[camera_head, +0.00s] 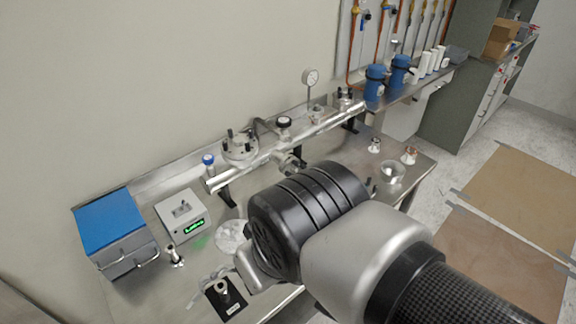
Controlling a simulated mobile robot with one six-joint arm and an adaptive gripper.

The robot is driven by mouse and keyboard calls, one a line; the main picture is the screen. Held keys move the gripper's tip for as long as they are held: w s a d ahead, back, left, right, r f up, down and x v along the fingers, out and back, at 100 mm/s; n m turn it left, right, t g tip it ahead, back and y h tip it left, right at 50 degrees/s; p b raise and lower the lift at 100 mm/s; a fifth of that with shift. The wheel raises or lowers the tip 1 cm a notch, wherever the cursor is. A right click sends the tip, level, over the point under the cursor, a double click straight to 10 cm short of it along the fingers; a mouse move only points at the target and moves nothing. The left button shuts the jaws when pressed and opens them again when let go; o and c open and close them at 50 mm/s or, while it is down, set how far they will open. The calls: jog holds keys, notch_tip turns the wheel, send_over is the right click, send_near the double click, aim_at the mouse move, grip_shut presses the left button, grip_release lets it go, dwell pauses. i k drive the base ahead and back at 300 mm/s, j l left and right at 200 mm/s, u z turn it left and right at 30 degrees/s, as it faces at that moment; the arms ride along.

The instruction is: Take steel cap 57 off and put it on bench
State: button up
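I cannot read a number 57 on any part, so I cannot tell which one is steel cap 57. A long steel manifold tube (262,158) runs along the bench on black supports and carries several fittings. A wide bolted flange (238,148) sits at its left part, and a side port (289,162) faces forward near the middle. The steel bench (150,292) lies below. My gripper (212,275) is mostly hidden behind my wrist, low over the front of the bench close to a black pad (226,299). Its fingers are too unclear to judge.
A blue-lidded box (110,222) and a grey meter with a green display (182,213) stand at the left. A small steel fitting (173,256) stands before them.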

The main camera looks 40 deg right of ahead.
aim_at(288, 166)
jog(key=i+z, duration=0.2)
jog(key=z, duration=0.85)
